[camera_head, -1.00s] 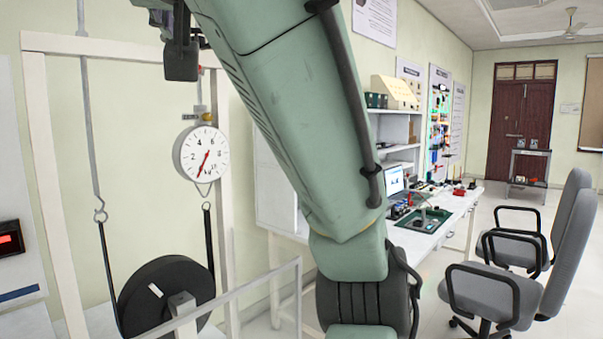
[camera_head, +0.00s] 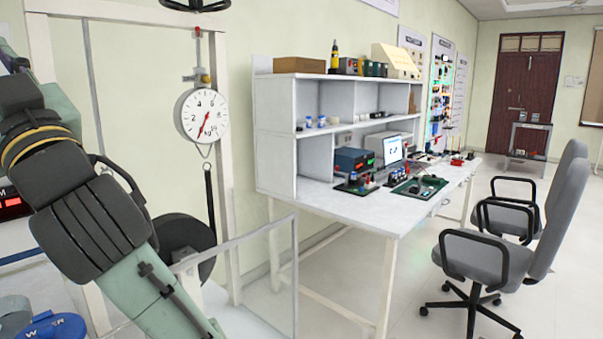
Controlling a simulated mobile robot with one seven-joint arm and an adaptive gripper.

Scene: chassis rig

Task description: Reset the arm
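My green and dark grey arm (camera_head: 95,215) fills the left side of the head view. It runs from the lower middle up to the left edge, with a bend at a dark joint. It passes in front of part of the white rig frame. I cannot make out my gripper or its fingers in this view.
A white dial gauge (camera_head: 201,116) hangs in the rig frame (camera_head: 222,200), with a black wheel (camera_head: 190,240) below. A workbench (camera_head: 350,212) with shelves and instruments stands in the middle. Grey chairs (camera_head: 487,258) stand at the right. Blue objects (camera_head: 55,327) sit lower left.

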